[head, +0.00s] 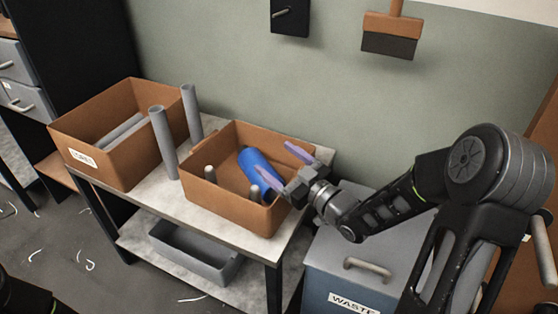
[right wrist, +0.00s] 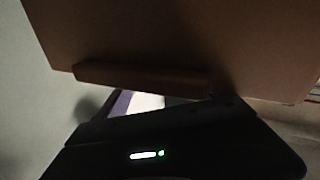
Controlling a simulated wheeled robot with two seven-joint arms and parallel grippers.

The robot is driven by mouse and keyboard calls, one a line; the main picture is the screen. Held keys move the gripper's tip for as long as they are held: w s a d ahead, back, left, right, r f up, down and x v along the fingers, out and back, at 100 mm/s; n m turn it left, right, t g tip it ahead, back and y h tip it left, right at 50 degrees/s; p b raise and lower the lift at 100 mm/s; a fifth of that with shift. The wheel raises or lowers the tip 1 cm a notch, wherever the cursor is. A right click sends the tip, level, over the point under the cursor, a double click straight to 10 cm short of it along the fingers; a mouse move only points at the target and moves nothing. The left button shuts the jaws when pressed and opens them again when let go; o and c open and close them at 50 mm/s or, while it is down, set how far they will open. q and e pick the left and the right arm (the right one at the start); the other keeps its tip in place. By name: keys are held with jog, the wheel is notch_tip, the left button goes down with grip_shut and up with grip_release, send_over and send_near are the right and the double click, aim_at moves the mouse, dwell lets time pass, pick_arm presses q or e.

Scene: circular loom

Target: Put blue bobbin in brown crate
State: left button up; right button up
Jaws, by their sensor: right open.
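The blue bobbin (head: 256,163) lies tilted inside the right-hand brown crate (head: 215,208) on the table in the head view. My right gripper (head: 273,157) is at the crate's right side, its two purple fingers spread apart over the crate, one on either side of the bobbin's right end. It is open, and I cannot tell whether a finger touches the bobbin. In the right wrist view a large brown surface (right wrist: 190,40), likely the crate wall, fills the top, and part of a purple finger (right wrist: 121,104) shows; the bobbin is hidden there. My left gripper is out of view.
A second brown crate (head: 68,145) with a paper label holds grey tubes at the left. Two grey tubes (head: 163,142) stand upright between the crates. A grey bin (head: 190,262) sits on the lower shelf. A waste box (head: 340,270) stands right of the table.

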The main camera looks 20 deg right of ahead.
jog(key=shift+s+a+f, duration=0.1)
jog(key=shift+f, duration=0.25)
jog(key=shift+r+p, duration=0.35)
jog(key=shift+p, duration=0.2)
jog(key=shift+r+p, duration=0.4)
jog(key=shift+p, duration=0.05)
jog(key=p+v, duration=0.2)
jog(key=v, duration=0.9)
jog(key=shift+s, duration=0.35)
jog(key=shift+s+f, duration=0.1)
